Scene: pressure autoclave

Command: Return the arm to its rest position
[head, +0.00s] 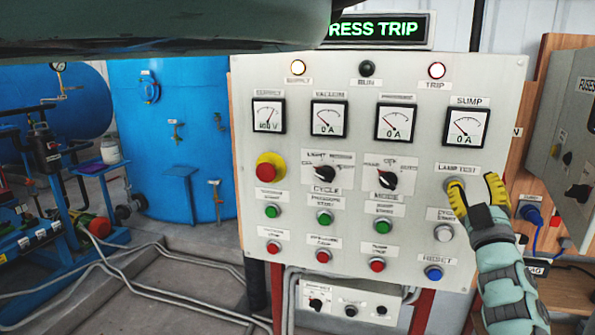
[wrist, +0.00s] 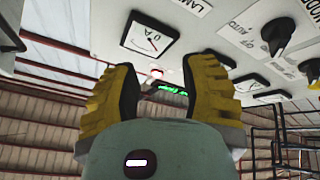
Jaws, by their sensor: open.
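My gripper (head: 474,183) is at the right side of the grey control panel (head: 345,240), just below the LAMP TEST label. Its two yellow fingers are apart with nothing between them. The left finger partly covers a pale round button under that label; I cannot tell whether it touches. In the wrist view, the open gripper (wrist: 160,72) points along the panel face, with a gauge (wrist: 152,34) beyond the fingers. My forearm rises from the lower right of the head view.
A green lit sign (head: 380,28) ending "RESS TRIP" tops the panel. The supply lamp (head: 299,67) and trip lamp (head: 436,70) look bright. A red emergency button (head: 267,172), selector knobs and several push buttons cover the panel. A fuse box (head: 572,140) stands close at right.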

